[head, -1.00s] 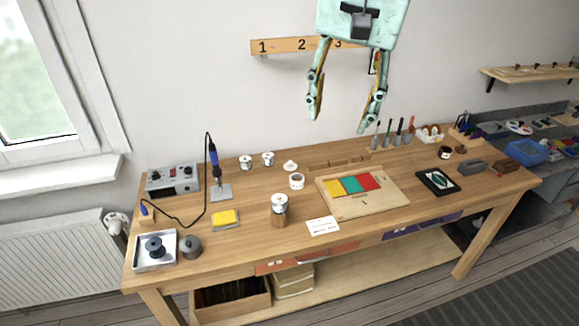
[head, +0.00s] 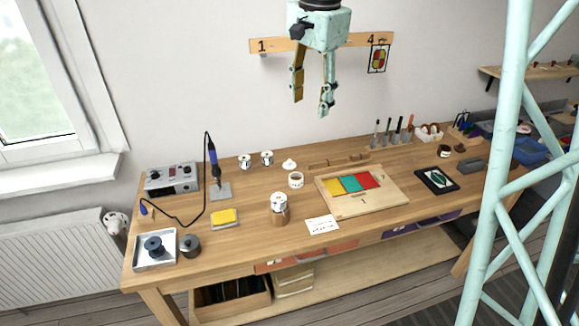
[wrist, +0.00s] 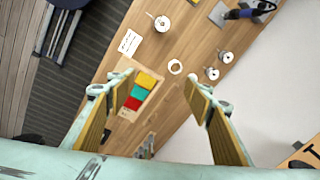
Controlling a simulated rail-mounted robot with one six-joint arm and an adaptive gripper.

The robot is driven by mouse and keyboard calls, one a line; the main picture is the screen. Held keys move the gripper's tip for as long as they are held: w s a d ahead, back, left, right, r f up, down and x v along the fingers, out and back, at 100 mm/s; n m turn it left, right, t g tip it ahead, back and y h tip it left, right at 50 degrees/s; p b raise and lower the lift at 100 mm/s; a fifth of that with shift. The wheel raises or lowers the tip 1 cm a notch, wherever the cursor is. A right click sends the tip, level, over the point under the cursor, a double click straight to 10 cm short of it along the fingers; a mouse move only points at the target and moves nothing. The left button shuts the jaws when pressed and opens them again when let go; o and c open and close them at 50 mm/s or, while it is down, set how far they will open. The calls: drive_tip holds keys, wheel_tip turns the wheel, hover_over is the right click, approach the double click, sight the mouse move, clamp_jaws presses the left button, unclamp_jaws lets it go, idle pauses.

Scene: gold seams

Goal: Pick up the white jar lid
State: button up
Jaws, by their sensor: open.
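The white jar lid (head: 289,164) is a small, low white piece with a raised middle. It lies on the wooden table (head: 250,240) toward the back edge, just behind a small open white jar (head: 296,180). The jar also shows in the wrist view as a white ring (wrist: 175,66). I cannot make out the lid clearly in the wrist view; a finger is close to where it lies. My gripper (head: 311,104) is open and empty, high above the back of the table, with its fingers pointing down. Its spread fingers also show in the wrist view (wrist: 157,85).
Two silver spools (head: 267,158) stand left of the lid. A wooden rack (head: 338,162) and a tray with coloured panes (head: 362,203) are to its right. A capped canister (head: 279,208) stands in front. A soldering iron (head: 214,158) stands farther left.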

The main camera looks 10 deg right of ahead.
drive_tip(key=w+f+m+g, duration=0.1)
drive_tip(key=w+f+m, duration=0.4)
drive_tip(key=w+f, duration=0.95)
drive_tip(key=m, duration=0.5)
hover_over(290, 160)
drive_tip(key=shift+g, duration=0.4)
drive_tip(key=f, duration=1.6)
drive_tip(key=shift+s+a+f, duration=0.1)
drive_tip(key=shift+s+f, duration=0.1)
drive_tip(key=shift+s, duration=0.05)
drive_tip(key=shift+w+f, duration=0.3)
drive_tip(key=shift+f, duration=0.35)
drive_tip(key=shift+f, duration=0.15)
drive_tip(key=shift+f+b, duration=0.35)
drive_tip(key=shift+f, duration=3.25)
drive_tip(key=c, duration=0.8)
